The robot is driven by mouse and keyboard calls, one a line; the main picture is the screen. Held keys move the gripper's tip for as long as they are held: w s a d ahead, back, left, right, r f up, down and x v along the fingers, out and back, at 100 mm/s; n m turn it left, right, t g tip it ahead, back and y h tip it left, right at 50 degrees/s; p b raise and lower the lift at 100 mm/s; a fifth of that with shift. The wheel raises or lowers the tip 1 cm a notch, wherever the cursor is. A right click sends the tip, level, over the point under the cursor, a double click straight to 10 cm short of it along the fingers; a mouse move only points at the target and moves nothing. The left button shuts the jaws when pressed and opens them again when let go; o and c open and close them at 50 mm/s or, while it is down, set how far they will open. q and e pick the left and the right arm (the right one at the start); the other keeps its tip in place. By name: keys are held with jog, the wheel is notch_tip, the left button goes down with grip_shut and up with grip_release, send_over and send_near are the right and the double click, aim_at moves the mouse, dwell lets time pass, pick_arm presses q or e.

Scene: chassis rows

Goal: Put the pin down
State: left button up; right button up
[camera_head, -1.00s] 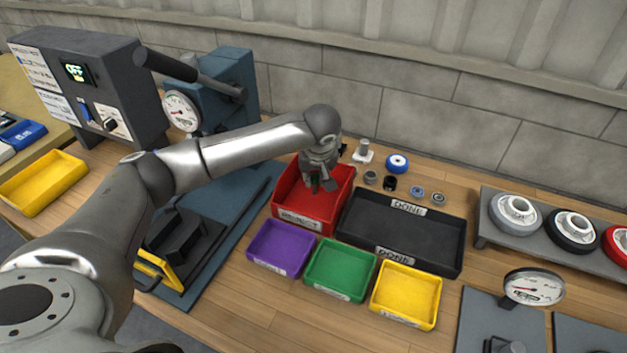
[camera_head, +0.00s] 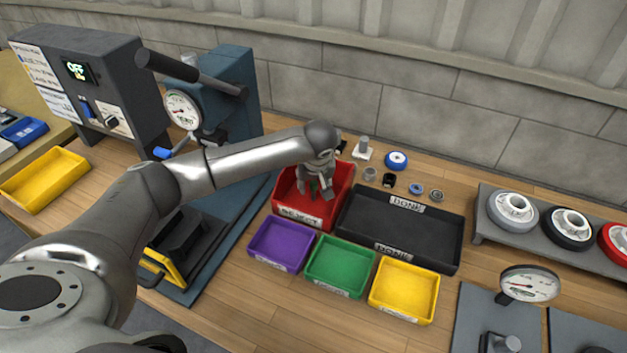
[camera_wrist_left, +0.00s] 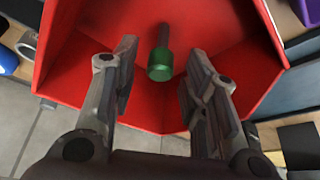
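The pin (camera_wrist_left: 160,62) has a green head and a dark shaft. In the left wrist view it is inside the red bin (camera_wrist_left: 95,30), between and beyond my left gripper's fingers, with a gap on each side. My left gripper (camera_wrist_left: 160,90) is open. In the head view the gripper (camera_head: 316,188) points down into the red bin (camera_head: 308,208), and a bit of the green pin (camera_head: 313,187) shows between the fingers. Whether the pin touches the bin floor is hard to tell. My right gripper is not in view.
A black tray (camera_head: 400,230) adjoins the red bin on the right. Purple (camera_head: 280,246), green (camera_head: 340,266) and yellow (camera_head: 405,290) bins stand in front. Small parts, including a blue wheel (camera_head: 397,160), stand behind. A blue press (camera_head: 232,85) is at left; wheels on a rack (camera_head: 485,225) at right.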

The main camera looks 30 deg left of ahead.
pick_arm(q)
jog(key=shift+r, duration=0.25)
jog(key=b+v, duration=0.1)
jog(key=v, duration=1)
jog(key=shift+s+d+r+b, duration=0.2)
jog(key=shift+r+b, duration=0.1)
jog(key=shift+r, duration=0.05)
